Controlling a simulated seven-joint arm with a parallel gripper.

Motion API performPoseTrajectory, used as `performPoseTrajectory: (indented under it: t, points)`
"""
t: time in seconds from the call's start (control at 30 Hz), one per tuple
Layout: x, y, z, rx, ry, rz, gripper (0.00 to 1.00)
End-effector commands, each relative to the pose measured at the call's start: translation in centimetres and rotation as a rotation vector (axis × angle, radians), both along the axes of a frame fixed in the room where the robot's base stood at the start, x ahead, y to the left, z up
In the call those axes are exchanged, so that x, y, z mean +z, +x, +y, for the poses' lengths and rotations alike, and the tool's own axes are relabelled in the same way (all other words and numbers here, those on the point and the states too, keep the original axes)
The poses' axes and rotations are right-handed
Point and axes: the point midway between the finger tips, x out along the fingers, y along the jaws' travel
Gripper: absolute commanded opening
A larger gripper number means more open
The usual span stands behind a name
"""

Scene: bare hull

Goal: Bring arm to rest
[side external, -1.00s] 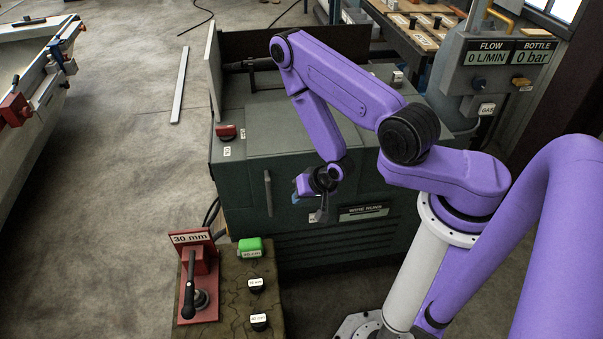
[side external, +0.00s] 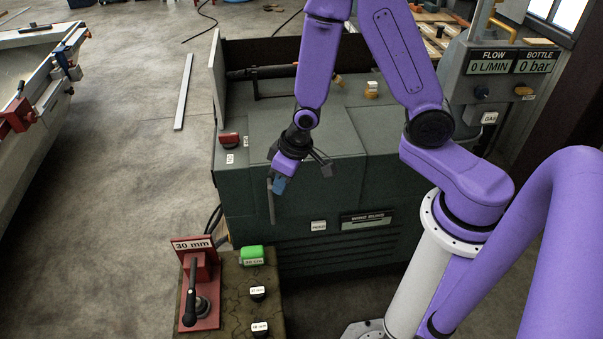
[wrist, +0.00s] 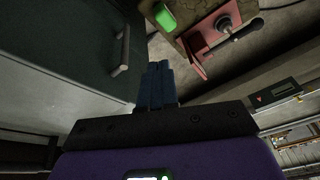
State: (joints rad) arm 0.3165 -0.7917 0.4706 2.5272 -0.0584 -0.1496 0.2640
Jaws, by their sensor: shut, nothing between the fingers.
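My gripper (side external: 278,186) hangs at the end of my purple arm, in front of the upper front of the dark green machine (side external: 300,235) in the side view. It appears close to the machine's upright grey handle (side external: 270,202), but I cannot tell the gap between them. In the wrist view my gripper's blue fingers (wrist: 158,72) lie together, shut and empty. The upper bend of my arm is cut off by the top edge of the side view.
A bench (side external: 232,300) in front carries a red 30 mm lever block (side external: 200,300), a green block (side external: 250,255) and dark knobs. A gas panel (side external: 490,90) stands at right. A red switch (side external: 229,139) sits on the machine. Floor at left is mostly clear.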

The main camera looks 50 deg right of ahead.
Motion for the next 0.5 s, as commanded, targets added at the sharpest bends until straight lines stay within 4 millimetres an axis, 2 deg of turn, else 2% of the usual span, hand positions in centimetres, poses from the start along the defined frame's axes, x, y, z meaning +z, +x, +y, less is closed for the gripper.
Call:
performPoseTrajectory:
  t: [0.03,0.23,0.5]
  points:
    - [1.1,-0.6,0.4,0.045,-0.007,0.001,0.0]
    - [4.6,-4.2,1.1,0.22,-0.056,0.036,0.0]
    - [9.3,-10.4,0.7,0.458,-0.119,0.084,0.0]
